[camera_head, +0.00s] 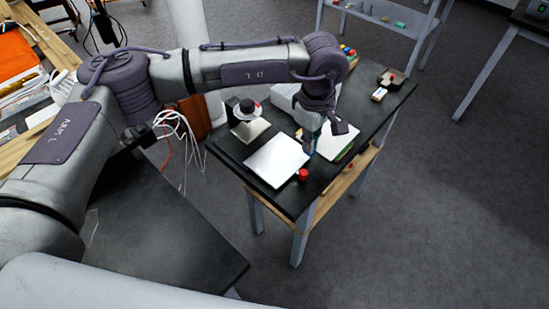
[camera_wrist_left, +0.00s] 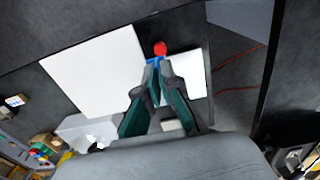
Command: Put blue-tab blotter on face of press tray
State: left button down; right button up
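A white sheet (camera_head: 340,141) lies at the right of the black table, with green and yellow at its lower edge; it fills the left of the wrist view (camera_wrist_left: 95,72). A small blue tab (camera_wrist_left: 153,62) shows beside that sheet's edge. My left gripper (camera_head: 311,150) points down at this edge. Its fingertips (camera_wrist_left: 157,72) are close together at the blue tab; whether they pinch it is unclear. A second white surface (camera_head: 277,160), perhaps the press tray's face, lies to the left; it is partly hidden by a finger in the wrist view (camera_wrist_left: 194,72). My right gripper is out of view.
A red knob (camera_head: 303,175) stands at the table's front edge, close to the fingertips. A pale box (camera_head: 288,97) and coloured blocks (camera_head: 347,51) are behind. A small stamp-like item (camera_head: 379,94) is farther right.

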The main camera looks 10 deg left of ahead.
pick_arm(q)
jog(key=p, duration=0.5)
send_over(263, 171)
notch_tip(263, 171, down, 6)
jog(key=shift+d+f, duration=0.1)
jog(key=shift+d, duration=0.05)
notch_tip(263, 171, down, 4)
jog(key=shift+r+p, duration=0.1)
jog(key=shift+p, duration=0.65)
jog(key=shift+f, duration=0.25)
jog(key=shift+f+b, duration=0.2)
jog(key=shift+b, duration=0.1)
jog(key=c, duration=1.3)
grip_release()
jog(key=shift+r, duration=0.1)
jog(key=shift+r, duration=0.1)
